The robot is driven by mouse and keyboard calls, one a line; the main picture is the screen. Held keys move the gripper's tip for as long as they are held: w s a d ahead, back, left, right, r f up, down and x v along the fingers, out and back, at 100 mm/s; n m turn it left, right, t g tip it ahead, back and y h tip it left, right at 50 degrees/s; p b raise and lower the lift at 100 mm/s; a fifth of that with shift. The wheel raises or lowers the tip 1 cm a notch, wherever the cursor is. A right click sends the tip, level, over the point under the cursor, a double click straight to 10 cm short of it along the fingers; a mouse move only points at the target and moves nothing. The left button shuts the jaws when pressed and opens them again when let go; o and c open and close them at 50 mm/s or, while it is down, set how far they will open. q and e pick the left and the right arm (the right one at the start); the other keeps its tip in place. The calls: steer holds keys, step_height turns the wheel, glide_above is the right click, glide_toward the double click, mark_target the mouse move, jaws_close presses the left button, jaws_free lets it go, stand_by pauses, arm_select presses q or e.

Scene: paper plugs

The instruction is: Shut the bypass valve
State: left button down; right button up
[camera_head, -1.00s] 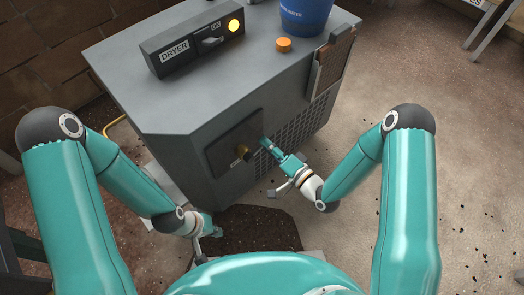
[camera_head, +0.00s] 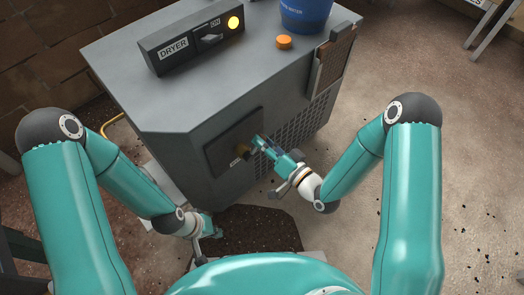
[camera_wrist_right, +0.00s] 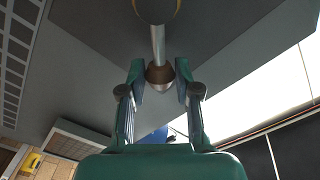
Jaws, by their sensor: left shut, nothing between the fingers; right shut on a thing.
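The bypass valve (camera_head: 243,151) is a small brass-coloured fitting on a dark panel at the front of the grey dryer. In the right wrist view its metal stem (camera_wrist_right: 158,42) ends in a brown conical knob (camera_wrist_right: 159,75) between my fingers. My right gripper (camera_head: 257,141) is at the valve, shut on this knob; it also shows in the right wrist view (camera_wrist_right: 160,82). In the head view its fingers partly cover the valve. My left gripper (camera_head: 215,232) is low, in front of the dryer, shut and empty, away from the valve.
The grey dryer (camera_head: 130,100) carries a control box (camera_head: 190,38) with a switch and a lit yellow lamp (camera_head: 233,22). An orange button (camera_head: 284,42) and a blue container (camera_head: 306,12) are on top. A dark mat (camera_head: 260,228) with crumbs lies below. The floor at right is mostly open.

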steer(key=shift+s+a, duration=0.1)
steer(key=n+b, duration=0.1)
steer(key=a+r+n, duration=0.1)
steer(key=n, duration=0.1)
steer(key=shift+s+b, duration=0.35)
steer(key=shift+s, duration=0.05)
steer(key=shift+s+a+n+b, duration=0.3)
steer(key=shift+a+n+b, duration=0.05)
steer(key=shift+n+b, duration=0.7)
steer(key=shift+s+a+r+n, duration=0.25)
steer(key=shift+r+n, duration=0.05)
steer(key=shift+n, duration=0.45)
